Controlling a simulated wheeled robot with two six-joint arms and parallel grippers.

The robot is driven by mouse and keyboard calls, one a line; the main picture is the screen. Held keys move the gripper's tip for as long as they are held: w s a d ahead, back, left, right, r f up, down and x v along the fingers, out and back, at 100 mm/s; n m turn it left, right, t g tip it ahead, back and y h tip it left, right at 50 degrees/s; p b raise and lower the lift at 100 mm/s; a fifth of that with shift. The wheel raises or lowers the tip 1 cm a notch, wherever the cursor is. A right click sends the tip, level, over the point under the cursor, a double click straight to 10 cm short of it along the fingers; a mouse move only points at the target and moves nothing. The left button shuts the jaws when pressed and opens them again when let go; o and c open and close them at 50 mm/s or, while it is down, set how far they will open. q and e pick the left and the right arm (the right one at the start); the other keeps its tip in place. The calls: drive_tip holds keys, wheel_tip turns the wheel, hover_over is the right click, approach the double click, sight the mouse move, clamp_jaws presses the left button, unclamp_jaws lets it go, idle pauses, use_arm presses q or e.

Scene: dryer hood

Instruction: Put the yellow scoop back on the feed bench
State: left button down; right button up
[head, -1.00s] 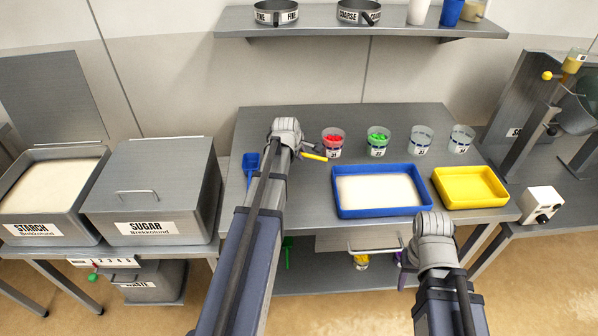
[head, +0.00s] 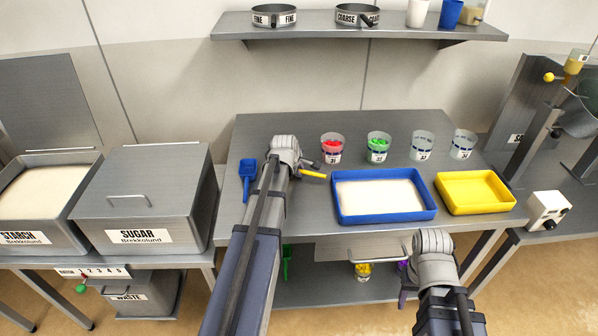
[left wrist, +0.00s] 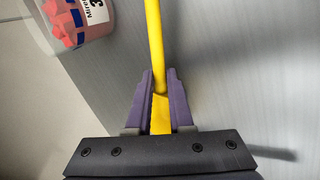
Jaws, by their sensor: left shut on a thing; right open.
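The yellow scoop (head: 313,175) shows in the head view as a short yellow piece beside the tip of my left arm. In the left wrist view its long yellow handle (left wrist: 154,40) runs up between the purple fingers of my left gripper (left wrist: 158,78), which is shut on it. The scoop's bowl is not seen. In the head view my left gripper (head: 305,167) is mostly hidden by its arm, over the left part of the grey feed bench (head: 400,122). Whether the scoop touches the bench is unclear. My right gripper (head: 404,278) is open, low before the bench's front edge.
Cups with red pieces (head: 332,147) and green pieces (head: 378,147), and two clear cups, stand behind. A blue tray (head: 385,217) of white powder and a yellow tray (head: 475,208) lie to the right. A blue scoop (head: 247,178) lies left. The bench's left front is bare.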

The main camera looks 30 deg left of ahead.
use_arm(q)
drive_tip(key=shift+f, duration=0.25)
drive_tip(key=c, duration=0.8)
unclamp_jaws()
drive_tip(key=shift+r, duration=0.1)
drive_tip(key=shift+p+v, duration=0.75)
drive_tip(key=shift+v, duration=0.1)
drive_tip(key=p+v, duration=0.8)
drive_tip(key=v, duration=0.2)
drive_tip(key=shift+r+p, duration=0.25)
drive_tip(key=shift+p, duration=0.1)
drive_tip(key=shift+s, duration=0.1)
